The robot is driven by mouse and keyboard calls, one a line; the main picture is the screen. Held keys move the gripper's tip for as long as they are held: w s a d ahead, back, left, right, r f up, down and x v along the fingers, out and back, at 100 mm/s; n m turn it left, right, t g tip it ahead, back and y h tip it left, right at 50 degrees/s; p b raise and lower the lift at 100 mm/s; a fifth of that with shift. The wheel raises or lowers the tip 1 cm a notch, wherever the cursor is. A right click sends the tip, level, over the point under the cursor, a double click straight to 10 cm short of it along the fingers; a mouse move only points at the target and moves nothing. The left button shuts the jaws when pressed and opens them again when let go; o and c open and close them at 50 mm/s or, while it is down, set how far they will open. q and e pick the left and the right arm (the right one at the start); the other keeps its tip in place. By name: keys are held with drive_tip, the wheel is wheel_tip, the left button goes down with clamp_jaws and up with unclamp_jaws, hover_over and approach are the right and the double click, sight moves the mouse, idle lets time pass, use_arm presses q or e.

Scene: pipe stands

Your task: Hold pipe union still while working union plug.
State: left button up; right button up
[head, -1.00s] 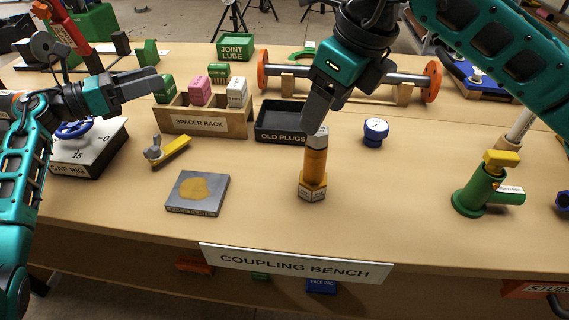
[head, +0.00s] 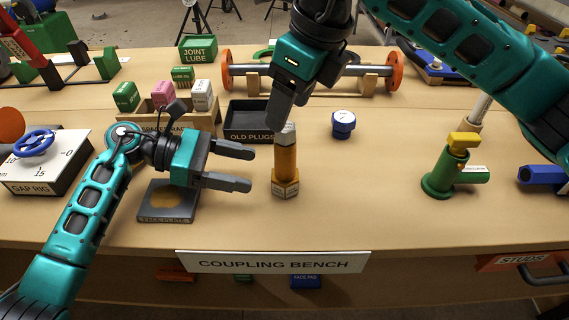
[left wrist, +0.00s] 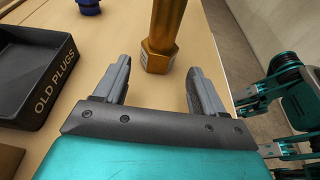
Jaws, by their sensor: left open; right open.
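The pipe union is an upright brass-orange cylinder (head: 285,162) with a hex base, standing on the bench. Its pale grey top (head: 286,130), which may be the union plug, is partly hidden by my right gripper. My right gripper (head: 280,122) points down at that top; whether it touches is unclear. Its fingers are seen edge-on. My left gripper (head: 251,169) is open and empty, left of the union, fingers pointing at it. In the left wrist view the union's hex base (left wrist: 158,57) lies ahead, between the directions of the two open fingers (left wrist: 155,82).
The black old plugs tray (head: 232,134) stands behind, with the spacer rack (head: 155,103) left of it. A blue cap (head: 343,125) and a green fitting with yellow top (head: 440,182) are to the right. A grey pad (head: 165,214) lies under my left arm.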

sight(278, 177)
use_arm(q)
drive_tip(key=shift+x, duration=3.85)
drive_tip(key=shift+c, duration=0.3)
drive_tip(key=c, duration=0.8)
drive_tip(key=shift+f, duration=0.25)
use_arm(e)
drive_tip(key=shift+f, duration=0.15)
use_arm(q)
drive_tip(key=o, duration=0.5)
drive_tip(key=c, duration=0.5)
drive_tip(key=shift+r, duration=0.1)
use_arm(e)
drive_tip(key=shift+c, duration=0.7)
